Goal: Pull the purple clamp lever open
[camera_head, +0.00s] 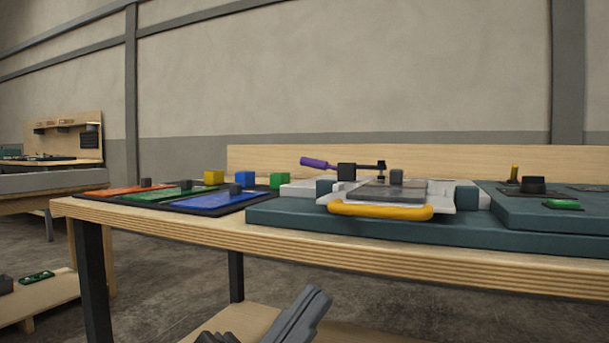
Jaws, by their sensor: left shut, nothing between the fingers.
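The clamp lever with a purple handle (317,163) lies nearly level above the fixture on the workbench. The handle points left, and its dark arm runs right from a black block (346,172) to a small black tip over a grey block. Below it is a light grey fixture (441,196) with a dark plate and a yellow front handle (380,210). My left gripper (318,296) is at the bottom of the picture, below and in front of the bench edge, well apart from the lever. It is shut and empty. My right gripper is not in view.
The teal console base (300,216) fills the bench's right side, with a black knob (532,185) and a green button (563,204). Orange, green and blue mats with small coloured cubes lie left. The wooden bench edge (330,255) lies between gripper and fixture.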

